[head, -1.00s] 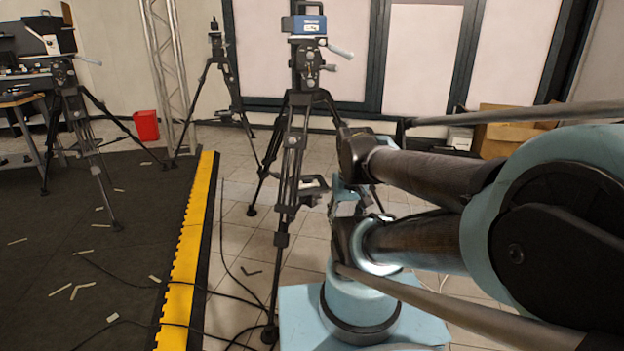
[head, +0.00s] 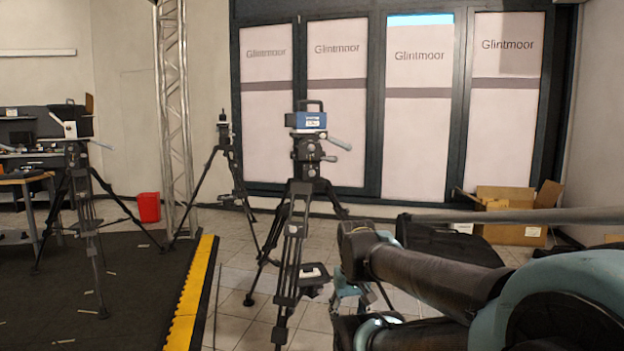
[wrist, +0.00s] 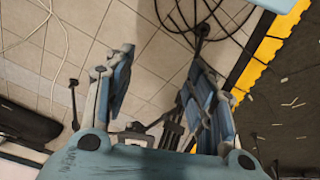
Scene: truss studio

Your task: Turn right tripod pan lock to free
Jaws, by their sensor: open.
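The right tripod (head: 294,235) stands upright in the middle of the head view, with a blue box-shaped device (head: 308,121) on top. Its dark head (head: 307,155) carries a light handle (head: 340,143) pointing right and small knobs at the front. The pan lock is too small to tell apart from the other knobs, and its setting cannot be read. My gripper (wrist: 160,80) is open in the wrist view, with its light-blue fingers apart over the tiled floor. Nothing is held. In the head view my arm reaches in from the right, below the tripod head.
A thinner tripod (head: 228,165) stands behind, and a camera tripod (head: 85,210) at left. A truss column (head: 172,110), red bin (head: 148,207) and yellow mat edge (head: 193,290) are left of centre. Cardboard boxes (head: 515,222) stand at right. Cables (wrist: 200,30) lie on the floor.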

